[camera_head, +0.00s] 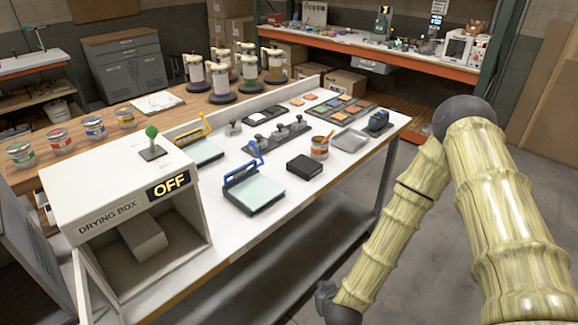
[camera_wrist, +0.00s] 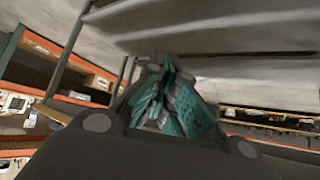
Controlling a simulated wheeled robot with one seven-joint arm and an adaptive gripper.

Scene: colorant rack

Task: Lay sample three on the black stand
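The black stand (camera_head: 304,167) looks like a low, dark, flat-topped block on the white table, with nothing on it. Several small flat coloured samples lie in a dark rack (camera_head: 341,108) toward the back of the table. No readable number shows which is sample three. My gripper (camera_wrist: 168,75) has teal fingers close together in the wrist view. I cannot tell whether they touch, and I see nothing held between them. In the head view my arm hangs in front of the table, its lower end by the bottom edge.
The drying box (camera_head: 130,215), reading OFF, fills the table's left end. The floor right of the table is clear.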

